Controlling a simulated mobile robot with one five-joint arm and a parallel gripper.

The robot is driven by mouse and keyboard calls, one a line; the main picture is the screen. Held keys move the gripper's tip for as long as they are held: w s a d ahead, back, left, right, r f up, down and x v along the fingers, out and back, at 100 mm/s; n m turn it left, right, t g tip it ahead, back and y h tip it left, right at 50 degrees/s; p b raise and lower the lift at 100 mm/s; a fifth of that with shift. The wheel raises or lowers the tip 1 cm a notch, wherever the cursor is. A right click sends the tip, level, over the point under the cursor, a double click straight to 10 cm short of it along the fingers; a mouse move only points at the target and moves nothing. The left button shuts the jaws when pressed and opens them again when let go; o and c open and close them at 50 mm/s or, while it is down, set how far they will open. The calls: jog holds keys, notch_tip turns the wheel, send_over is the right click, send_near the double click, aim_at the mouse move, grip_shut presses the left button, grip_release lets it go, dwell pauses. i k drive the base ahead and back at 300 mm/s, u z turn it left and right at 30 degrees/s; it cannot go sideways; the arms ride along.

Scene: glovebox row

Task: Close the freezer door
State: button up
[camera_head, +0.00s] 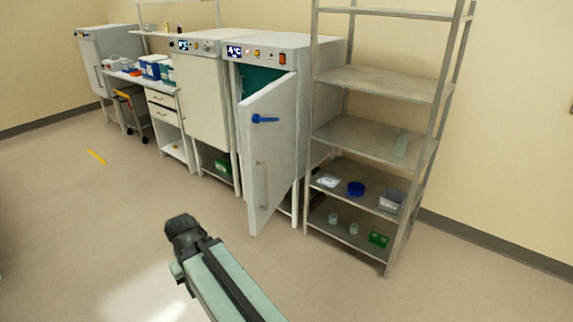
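The freezer (285,42) is a tall white cabinet with a small display and an orange switch on its top panel. Its white door (268,140) stands ajar, swung out toward me, and part of the dark green interior (262,75) shows behind it. A blue latch handle (265,119) sits high on the door, and a pale vertical grip (262,185) is lower down. My gripper (182,228) is at the end of my arm, over the floor in front and to the left of the door, apart from it. Its fingers are too dark and small to read.
A grey metal shelf rack (375,83) with small containers stands close on the freezer's right. A similar white cabinet (205,100) is on its left, then a bench (150,82) with drawers and blue boxes. The floor ahead is clear.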

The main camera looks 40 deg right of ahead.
aim_at(267, 149)
jog(key=z, duration=1.05)
jog(key=i, duration=1.5)
jog(key=u, duration=0.05)
jog(key=k, duration=0.5)
jog(key=u, duration=1.8)
jog(key=k, duration=0.5)
jog(key=z, duration=0.2)
